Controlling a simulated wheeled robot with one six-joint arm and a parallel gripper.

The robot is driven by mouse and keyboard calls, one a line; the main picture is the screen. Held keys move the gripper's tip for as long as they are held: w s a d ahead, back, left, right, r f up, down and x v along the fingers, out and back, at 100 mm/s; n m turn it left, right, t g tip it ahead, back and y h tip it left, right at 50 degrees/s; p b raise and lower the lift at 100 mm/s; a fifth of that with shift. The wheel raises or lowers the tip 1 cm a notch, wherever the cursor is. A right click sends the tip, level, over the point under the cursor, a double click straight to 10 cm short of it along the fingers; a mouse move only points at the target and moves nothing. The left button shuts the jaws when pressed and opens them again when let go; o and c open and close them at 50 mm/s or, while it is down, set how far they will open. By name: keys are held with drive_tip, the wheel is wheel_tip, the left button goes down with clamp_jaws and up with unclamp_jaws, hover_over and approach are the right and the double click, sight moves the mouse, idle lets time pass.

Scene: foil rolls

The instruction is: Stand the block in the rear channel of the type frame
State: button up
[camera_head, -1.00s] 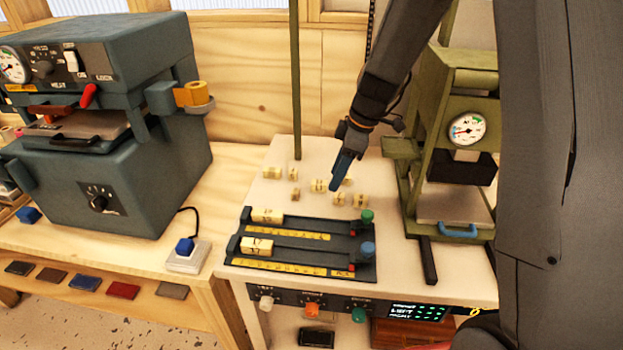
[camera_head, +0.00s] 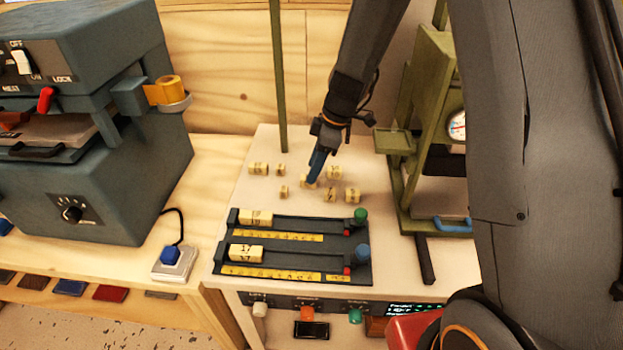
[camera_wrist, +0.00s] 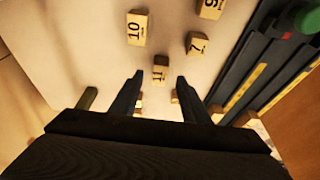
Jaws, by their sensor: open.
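My gripper (camera_head: 315,172) is open and points down at the loose cream number blocks on the white bench top. In the wrist view its two fingers (camera_wrist: 158,88) stand apart, and a block marked 11 (camera_wrist: 160,72) shows in the gap just beyond their tips, not gripped. That block seems to be the one (camera_head: 307,183) partly hidden by the fingers in the head view. The dark type frame (camera_head: 345,235) lies nearer the front. Its rear channel, with a green knob (camera_head: 360,215), has cream blocks (camera_head: 256,217) at its left end. Its front channel holds a block marked 17 (camera_head: 246,253).
Blocks marked 10 (camera_wrist: 137,28), 7 (camera_wrist: 196,44) and 9 (camera_wrist: 212,8) lie around the gap. A green post (camera_head: 280,80) rises behind left. A green press (camera_head: 430,150) stands right, and a grey machine (camera_head: 90,150) left. Bare bench lies left of the blocks.

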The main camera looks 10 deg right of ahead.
drive_tip(key=shift+p+x, duration=0.35)
drive_tip(key=shift+x, duration=1.2)
clamp_jaws()
drive_tip(key=shift+r, duration=0.2)
